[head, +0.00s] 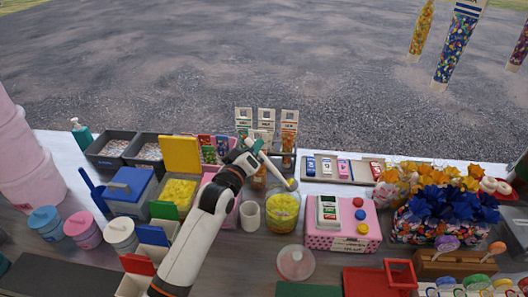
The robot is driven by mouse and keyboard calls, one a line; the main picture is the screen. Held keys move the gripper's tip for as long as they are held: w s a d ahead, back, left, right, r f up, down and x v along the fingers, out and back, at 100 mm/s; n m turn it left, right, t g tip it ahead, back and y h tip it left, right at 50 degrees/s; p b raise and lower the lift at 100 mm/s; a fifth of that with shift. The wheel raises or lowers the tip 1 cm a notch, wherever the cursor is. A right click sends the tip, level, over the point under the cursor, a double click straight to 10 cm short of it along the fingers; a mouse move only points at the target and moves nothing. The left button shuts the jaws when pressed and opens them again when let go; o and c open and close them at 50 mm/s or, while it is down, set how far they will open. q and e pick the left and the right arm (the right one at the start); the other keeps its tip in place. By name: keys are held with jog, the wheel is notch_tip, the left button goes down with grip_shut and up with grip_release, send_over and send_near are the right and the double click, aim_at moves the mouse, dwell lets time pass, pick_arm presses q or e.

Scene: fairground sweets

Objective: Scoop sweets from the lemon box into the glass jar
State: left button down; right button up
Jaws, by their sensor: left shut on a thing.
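The lemon box (178,190) is an open container of yellow sweets at left of centre, with its yellow lid (181,155) raised behind it. The glass jar (284,212) stands right of centre, with yellow sweets visible inside. My left gripper (254,147) is above and behind the jar, shut on a pale scoop (274,167). The scoop slants down to the right, its yellowish end over the jar's mouth. I cannot tell whether sweets are in the scoop. My right gripper is not in view.
A white cup (250,214) stands close left of the jar. A round clear lid (295,262) lies in front. A pink box with buttons (343,238) is on the right. Boxes with raised blue, green and red lids crowd the left. Flowers (445,200) stand far right.

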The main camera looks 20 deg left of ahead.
pick_arm(q)
jog(key=a+f+n+b, duration=0.3)
jog(key=a+f+n, duration=0.1)
jog(key=f+n, duration=0.1)
jog(key=shift+w+a+f, duration=0.25)
jog(key=shift+w+f, duration=0.05)
jog(key=shift+f, duration=0.15)
dwell(0.5)
jog(key=d+r+m+p, duration=0.2)
jog(key=p, duration=0.1)
jog(key=d+r+m+p, duration=0.2)
jog(key=r+p, duration=0.1)
jog(key=s+d+r+m+p, duration=0.1)
jog(key=d+r+m+p, duration=0.2)
jog(key=p, duration=0.1)
jog(key=shift+r, duration=0.2)
jog(key=shift+d+r+m, duration=0.15)
jog(key=shift+d+m, duration=0.05)
jog(key=shift+m, duration=0.2)
jog(key=shift+d, duration=0.1)
